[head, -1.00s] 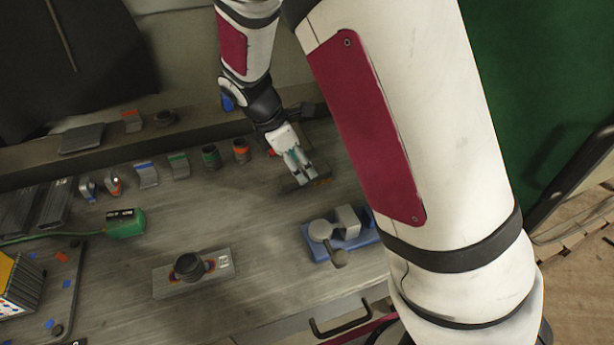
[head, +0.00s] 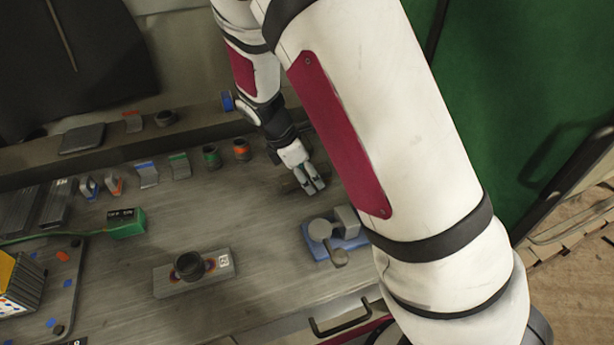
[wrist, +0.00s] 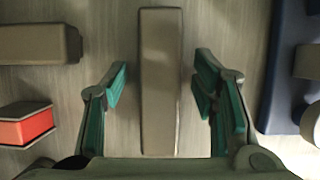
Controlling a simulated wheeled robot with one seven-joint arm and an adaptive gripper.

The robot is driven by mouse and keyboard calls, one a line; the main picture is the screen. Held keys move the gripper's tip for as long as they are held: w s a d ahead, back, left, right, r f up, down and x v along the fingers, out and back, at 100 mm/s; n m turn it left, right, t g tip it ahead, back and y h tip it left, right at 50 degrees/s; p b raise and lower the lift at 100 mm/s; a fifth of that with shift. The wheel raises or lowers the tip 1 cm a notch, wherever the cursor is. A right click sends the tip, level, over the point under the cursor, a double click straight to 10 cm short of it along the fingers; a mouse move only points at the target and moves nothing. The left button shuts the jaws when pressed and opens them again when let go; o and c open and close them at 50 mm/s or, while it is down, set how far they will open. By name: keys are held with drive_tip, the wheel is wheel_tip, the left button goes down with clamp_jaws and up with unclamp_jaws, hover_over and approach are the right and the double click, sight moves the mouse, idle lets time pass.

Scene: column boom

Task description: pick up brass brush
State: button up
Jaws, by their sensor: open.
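A long grey-brown bar (wrist: 161,120), probably the brass brush's back, lies lengthwise on the bench in the wrist view. No bristles show, so I cannot be sure of it. My gripper (wrist: 160,84) is open, with one teal-padded finger on each side of the bar and a visible gap to each. How far the fingertips are above the bench is hard to tell. In the head view my gripper (head: 313,189) is low over the bench's right part and hides most of the bar.
A second grey-brown block (wrist: 35,43) and an orange-faced block (wrist: 26,125) lie left in the wrist view. A blue base with grey parts (head: 337,242) is close to the right. A grey plate with a dark knob (head: 195,273) stands farther left. The bench between is clear.

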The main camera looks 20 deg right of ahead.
drive_tip(key=shift+f, duration=0.1)
idle(0.3)
clamp_jaws()
